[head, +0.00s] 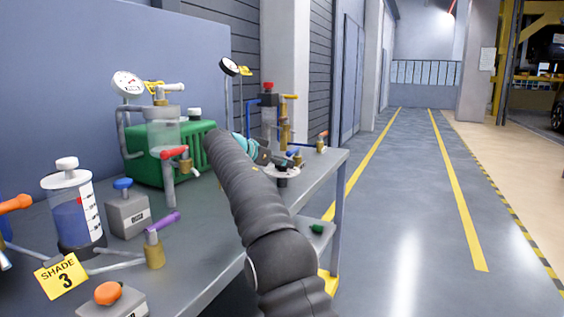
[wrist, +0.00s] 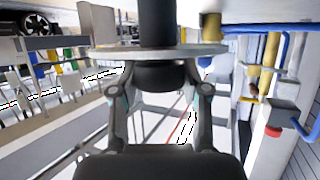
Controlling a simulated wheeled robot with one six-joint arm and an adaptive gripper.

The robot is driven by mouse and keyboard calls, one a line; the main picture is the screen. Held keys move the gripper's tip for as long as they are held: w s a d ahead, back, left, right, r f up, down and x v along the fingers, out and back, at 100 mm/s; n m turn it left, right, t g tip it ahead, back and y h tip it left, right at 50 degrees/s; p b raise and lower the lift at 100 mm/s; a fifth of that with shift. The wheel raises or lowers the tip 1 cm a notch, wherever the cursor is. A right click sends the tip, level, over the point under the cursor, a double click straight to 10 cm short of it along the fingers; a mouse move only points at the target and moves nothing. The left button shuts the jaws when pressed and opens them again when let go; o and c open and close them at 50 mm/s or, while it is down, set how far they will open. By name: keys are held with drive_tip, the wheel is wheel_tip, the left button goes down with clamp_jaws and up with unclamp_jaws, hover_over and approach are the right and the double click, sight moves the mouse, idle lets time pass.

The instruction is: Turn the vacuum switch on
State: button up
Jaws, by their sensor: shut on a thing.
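My gripper (head: 270,157) is at the far right end of the bench, low beside a pale round disc with a dark hub (head: 284,172). In the wrist view my gripper (wrist: 160,82) has its two fingers closed on the dark round hub (wrist: 160,74), directly against the grey disc (wrist: 112,51). A dark cylinder (wrist: 170,20) rises on the disc's other side. A grey box with a blue knob (head: 127,212) and another with an orange knob (head: 108,296) stand on the bench; their labels are too small to read. I cannot tell which part is the vacuum switch.
A green ribbed machine (head: 145,157) and a clear cylinder (head: 163,130) stand behind my arm. A white-capped bottle (head: 72,208) and brass valves crowd the left. Pipes with a red cap (head: 268,86) rise behind my gripper. The floor aisle (head: 410,200) is clear.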

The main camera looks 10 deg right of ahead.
drive_tip(key=o, duration=1.2)
drive_tip(key=shift+d+f, duration=0.1)
drive_tip(key=shift+d, duration=0.05)
drive_tip(key=shift+c, duration=0.2)
drive_tip(key=shift+b, duration=0.4)
drive_tip(key=n+t+b, duration=0.1)
drive_tip(key=y+b, duration=0.1)
drive_tip(key=b, duration=0.1)
drive_tip(key=shift+s+f+n+t, duration=0.1)
drive_tip(key=shift+f+n+t, duration=0.15)
drive_tip(key=shift+n+t, duration=0.15)
drive_tip(key=n+t+y+b, duration=0.2)
drive_tip(key=b, duration=0.1)
drive_tip(key=shift+b, duration=0.4)
drive_tip(key=n+y, duration=0.1)
drive_tip(key=n+t+y, duration=0.1)
drive_tip(key=shift+r+n+y, duration=0.3)
drive_tip(key=shift+r+n, duration=0.1)
drive_tip(key=shift+r+n+t+y+p, duration=0.2)
drive_tip(key=shift+n+t+y+p, duration=0.55)
drive_tip(key=shift+n+y, duration=0.25)
drive_tip(key=shift+f+n+t+y+p, duration=0.15)
drive_tip(key=shift+n+y+p, duration=0.35)
drive_tip(key=shift+n+y, duration=0.2)
drive_tip(key=shift+f+n+t+y+p, duration=0.1)
drive_tip(key=shift+n+y+p, duration=0.45)
drive_tip(key=shift+y, duration=0.25)
